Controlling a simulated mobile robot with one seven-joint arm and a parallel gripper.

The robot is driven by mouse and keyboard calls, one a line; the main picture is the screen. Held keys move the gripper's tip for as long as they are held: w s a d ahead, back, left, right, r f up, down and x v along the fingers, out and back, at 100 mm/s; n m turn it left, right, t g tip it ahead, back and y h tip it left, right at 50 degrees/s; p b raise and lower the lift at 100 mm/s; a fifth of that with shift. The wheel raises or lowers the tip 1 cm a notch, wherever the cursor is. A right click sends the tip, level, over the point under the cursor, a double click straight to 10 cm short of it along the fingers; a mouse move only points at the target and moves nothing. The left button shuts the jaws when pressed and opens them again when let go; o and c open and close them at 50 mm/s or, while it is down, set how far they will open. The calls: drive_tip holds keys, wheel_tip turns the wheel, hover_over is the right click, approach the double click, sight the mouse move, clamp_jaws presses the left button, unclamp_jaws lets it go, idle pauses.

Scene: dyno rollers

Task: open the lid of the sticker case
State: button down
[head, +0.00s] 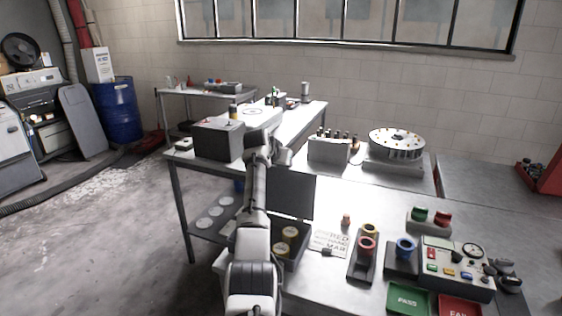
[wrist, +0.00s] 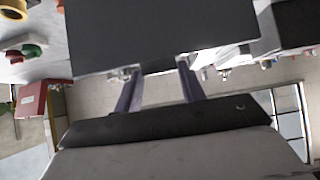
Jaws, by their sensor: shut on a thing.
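The sticker case (head: 292,257) is a dark open-topped box on the near part of the bench, just right of my arm. Yellow-labelled rolls (head: 290,234) show inside it. Its dark lid (head: 297,196) stands raised, roughly upright, at the back of the case. In the wrist view the lid (wrist: 160,30) is a broad dark panel across the top middle. My gripper (wrist: 158,75) has its two fingers at the lid's edge and is shut on it. In the head view my arm hides the lid's left side, and the fingertips are hard to make out.
Right of the case lie a printed card (head: 330,241), a dark stand with coloured rings (head: 361,262) and a control panel (head: 455,268). A grey box (head: 218,141) stands behind my arm. A round rotary tray (head: 396,145) stands at the back.

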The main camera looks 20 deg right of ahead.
drive_tip(key=shift+w+r, duration=0.15)
drive_tip(key=shift+r, duration=0.35)
drive_tip(key=c, duration=1.2)
unclamp_jaws()
drive_tip(key=o, duration=0.4)
drive_tip(key=shift+c, duration=0.2)
drive_tip(key=b+v, duration=0.5)
drive_tip(key=v, duration=0.8)
drive_tip(key=shift+s+a+b, duration=0.2)
drive_tip(key=shift+s+b, duration=0.1)
drive_tip(key=shift+s, duration=0.05)
drive_tip(key=shift+r, duration=0.1)
